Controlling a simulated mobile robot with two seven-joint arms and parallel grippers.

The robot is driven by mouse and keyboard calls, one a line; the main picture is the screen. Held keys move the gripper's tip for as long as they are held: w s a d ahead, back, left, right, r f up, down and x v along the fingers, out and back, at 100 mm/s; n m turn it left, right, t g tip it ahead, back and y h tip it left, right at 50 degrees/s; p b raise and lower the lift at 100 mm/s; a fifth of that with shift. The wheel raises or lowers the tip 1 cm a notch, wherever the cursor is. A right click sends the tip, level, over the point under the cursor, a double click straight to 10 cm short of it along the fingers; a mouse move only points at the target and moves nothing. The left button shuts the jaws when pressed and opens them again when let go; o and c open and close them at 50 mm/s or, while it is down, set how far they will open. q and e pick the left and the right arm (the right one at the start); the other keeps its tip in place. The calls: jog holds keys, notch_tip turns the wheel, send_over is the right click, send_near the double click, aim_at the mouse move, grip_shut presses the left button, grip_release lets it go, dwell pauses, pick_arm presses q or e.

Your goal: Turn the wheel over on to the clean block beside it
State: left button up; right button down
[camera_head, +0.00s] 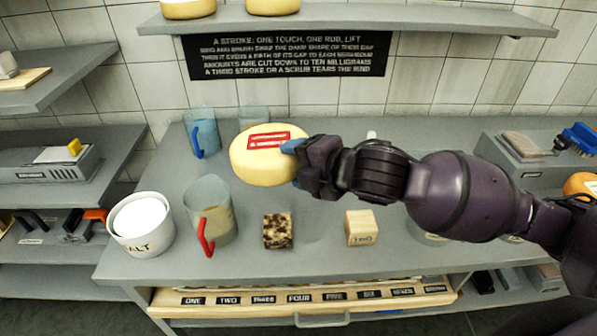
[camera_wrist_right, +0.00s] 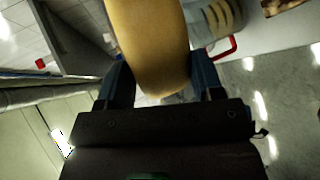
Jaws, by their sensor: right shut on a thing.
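A pale yellow cheese wheel (camera_head: 258,166) with a red label on its upper face is over the grey counter, slightly tilted. My right gripper (camera_head: 292,150) is shut on its right side. In the right wrist view the wheel (camera_wrist_right: 153,45) sits between the blue fingers of the right gripper (camera_wrist_right: 160,88). A clean pale wooden block (camera_head: 360,228) with a small marking stands at the front of the counter, right of the wheel. A dark mottled block (camera_head: 278,231) stands left of it. The wheel's underside is hidden in the head view. My left gripper is not in view.
A jug with a red handle (camera_head: 210,212), a salt tub (camera_head: 141,226) and a blue-handled jug (camera_head: 203,133) stand left of the wheel. A numbered drawer (camera_head: 320,318) is open below. The counter between the blocks is clear.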

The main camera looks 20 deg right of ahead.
jog(key=shift+r+p, duration=0.8)
jog(key=shift+r, duration=0.9)
